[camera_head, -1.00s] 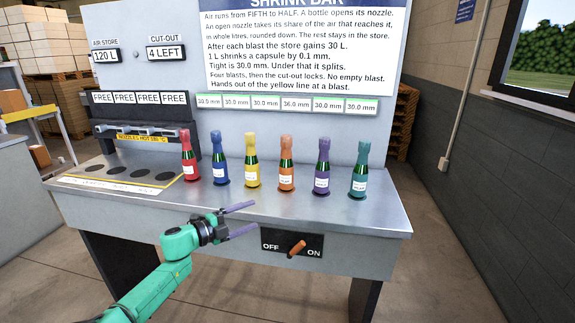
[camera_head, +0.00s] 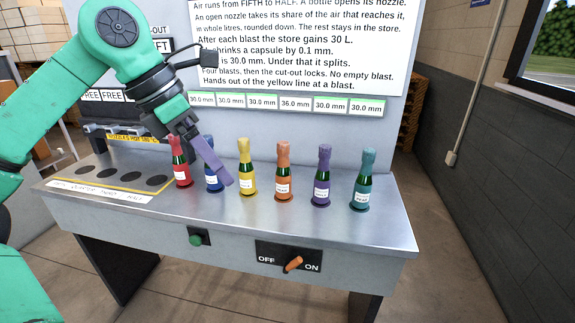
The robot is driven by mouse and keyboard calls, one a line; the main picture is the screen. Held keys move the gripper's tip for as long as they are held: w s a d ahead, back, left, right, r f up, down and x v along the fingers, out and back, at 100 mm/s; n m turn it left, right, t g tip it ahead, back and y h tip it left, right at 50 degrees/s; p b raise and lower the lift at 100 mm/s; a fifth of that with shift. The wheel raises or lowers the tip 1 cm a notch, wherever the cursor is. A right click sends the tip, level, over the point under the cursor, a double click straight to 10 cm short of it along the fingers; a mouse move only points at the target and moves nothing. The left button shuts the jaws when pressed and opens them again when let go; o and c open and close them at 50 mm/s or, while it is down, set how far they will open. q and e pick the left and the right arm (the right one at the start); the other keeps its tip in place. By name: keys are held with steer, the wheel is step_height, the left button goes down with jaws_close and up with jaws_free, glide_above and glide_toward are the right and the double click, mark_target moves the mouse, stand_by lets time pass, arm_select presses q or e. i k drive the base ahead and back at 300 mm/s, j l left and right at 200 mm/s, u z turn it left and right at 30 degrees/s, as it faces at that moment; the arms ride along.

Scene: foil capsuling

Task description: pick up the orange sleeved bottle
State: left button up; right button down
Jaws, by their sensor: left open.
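The orange sleeved bottle (camera_head: 284,173) stands upright on the steel bench, fourth from the left in a row of bottles. Its foil sleeve is orange and it bears a white label. My left gripper (camera_head: 222,180) is open and empty, pointing down to the left of the orange bottle, in front of the blue bottle (camera_head: 209,176). It partly hides the blue bottle. The yellow bottle (camera_head: 246,172) stands between my gripper and the orange bottle. My right gripper is not in view.
A red bottle (camera_head: 180,168) stands left; purple (camera_head: 321,178) and teal (camera_head: 363,182) bottles stand right. Bare bench (camera_head: 330,230) lies in front. A yellow-lined area with dark round spots (camera_head: 104,175) is at left. An OFF/ON lever (camera_head: 293,264) and green button (camera_head: 196,240) are on the front.

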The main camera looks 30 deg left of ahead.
mark_target(283, 175)
steer(key=i+j, duration=0.2)
steer(key=i, duration=0.15)
steer(key=i+j, duration=0.2)
steer(key=i, duration=0.15)
steer(key=i+j, duration=0.15)
steer(key=i, duration=0.25)
